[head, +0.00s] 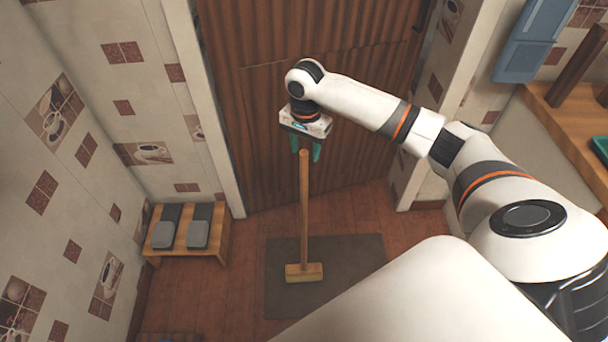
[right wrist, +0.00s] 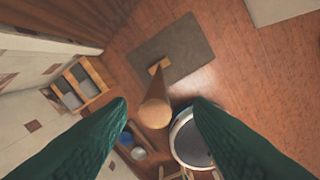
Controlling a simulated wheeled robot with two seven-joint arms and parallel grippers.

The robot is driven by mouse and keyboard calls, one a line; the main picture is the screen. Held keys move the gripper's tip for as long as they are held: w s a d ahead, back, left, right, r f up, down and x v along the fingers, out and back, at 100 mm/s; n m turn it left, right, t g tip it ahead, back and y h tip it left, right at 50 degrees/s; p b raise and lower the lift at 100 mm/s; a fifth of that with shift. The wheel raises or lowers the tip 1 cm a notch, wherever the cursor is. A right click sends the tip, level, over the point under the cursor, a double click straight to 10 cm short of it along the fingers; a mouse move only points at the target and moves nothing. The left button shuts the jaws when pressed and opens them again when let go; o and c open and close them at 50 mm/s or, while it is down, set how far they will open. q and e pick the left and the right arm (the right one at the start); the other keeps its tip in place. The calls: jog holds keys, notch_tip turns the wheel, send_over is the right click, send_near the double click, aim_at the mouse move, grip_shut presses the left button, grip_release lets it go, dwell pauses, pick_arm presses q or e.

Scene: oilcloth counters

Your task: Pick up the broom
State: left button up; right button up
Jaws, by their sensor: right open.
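The broom (head: 304,205) stands upright in the head view, its wooden handle rising from a block-shaped head (head: 304,273) on a dark mat. My right gripper (head: 305,158) is open, with green fingers pointing down at the top of the handle. In the right wrist view the broom's handle end (right wrist: 155,112) shows between and a little beyond the two green fingertips (right wrist: 160,106), with gaps on both sides. Whether the tip sits between the fingers in depth is hard to tell. My left gripper is not in view.
The dark mat (head: 350,260) lies on the wooden floor. A low wooden rack (head: 215,245) with slippers stands against the left wall. A brown corrugated door (head: 270,90) is behind the gripper. A wooden counter (head: 560,115) is at the right. Floor around the mat is mostly clear.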

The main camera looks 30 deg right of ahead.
aim_at(304, 163)
jog(key=shift+a+f, duration=0.15)
jog(key=shift+f, duration=2.95)
grip_shut()
jog(key=shift+w+r, duration=0.1)
jog(key=shift+r, duration=0.05)
